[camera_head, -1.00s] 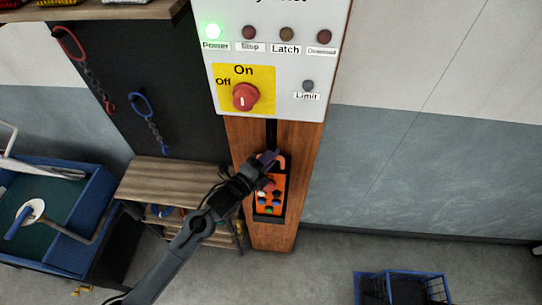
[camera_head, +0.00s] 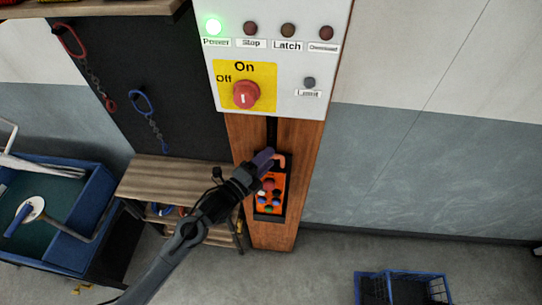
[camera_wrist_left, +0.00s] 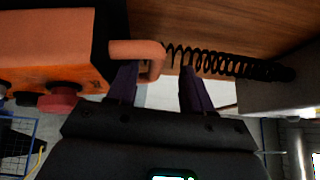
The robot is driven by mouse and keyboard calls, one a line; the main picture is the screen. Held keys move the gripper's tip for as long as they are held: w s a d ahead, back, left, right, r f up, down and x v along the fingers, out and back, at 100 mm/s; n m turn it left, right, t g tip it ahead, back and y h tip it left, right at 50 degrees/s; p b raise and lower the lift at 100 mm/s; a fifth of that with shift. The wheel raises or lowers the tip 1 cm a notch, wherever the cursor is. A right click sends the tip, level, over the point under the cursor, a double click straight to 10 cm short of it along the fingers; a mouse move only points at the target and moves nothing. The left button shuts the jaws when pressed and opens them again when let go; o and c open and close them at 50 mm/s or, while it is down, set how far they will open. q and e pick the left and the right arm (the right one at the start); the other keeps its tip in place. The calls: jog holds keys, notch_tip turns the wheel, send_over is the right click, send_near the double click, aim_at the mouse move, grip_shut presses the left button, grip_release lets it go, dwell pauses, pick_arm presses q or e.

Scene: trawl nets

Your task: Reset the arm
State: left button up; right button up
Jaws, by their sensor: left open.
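My left gripper (camera_head: 265,158) is in front of the wooden post, at the upper end of the orange pendant control (camera_head: 269,190). In the left wrist view its two dark purple fingers (camera_wrist_left: 158,88) stand apart. The pendant's orange hook (camera_wrist_left: 139,50) and black coiled cable (camera_wrist_left: 225,63) lie close by the fingertips; I cannot tell if they touch. The pendant body (camera_wrist_left: 45,37) is at the left of that view, with a red button (camera_wrist_left: 58,102). My right gripper is not in view.
The white control panel (camera_head: 280,23) above has a green power light (camera_head: 213,29) and a red rotary switch (camera_head: 246,95). A wooden shelf unit (camera_head: 170,182) and a blue bin (camera_head: 95,215) are at left. A blue basket (camera_head: 372,290) is on the floor. The right wall side is clear.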

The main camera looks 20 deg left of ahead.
pick_arm(q)
jog(key=s+a+f+n+g+y+b, duration=0.1)
jog(key=s+f+n+g+y, duration=0.1)
jog(key=s+f+n+g, duration=0.6)
jog(key=s+a+f+n+g+y, duration=0.15)
jog(key=s+n, duration=0.45)
jog(key=s, duration=0.6)
jog(key=s+a+f+n+g+y+b, duration=0.1)
jog(key=s+f+n+g+y, duration=0.4)
jog(key=s, duration=0.6)
notch_tip(320, 180, up, 13)
jog(key=n+h+p, duration=0.1)
jog(key=h+p, duration=0.1)
jog(key=p, duration=1.1)
jog(key=shift+w+d+r+n+t, duration=0.15)
jog(key=shift+w+n+t, duration=0.15)
jog(key=shift+t, duration=0.15)
jog(key=shift+h, duration=0.25)
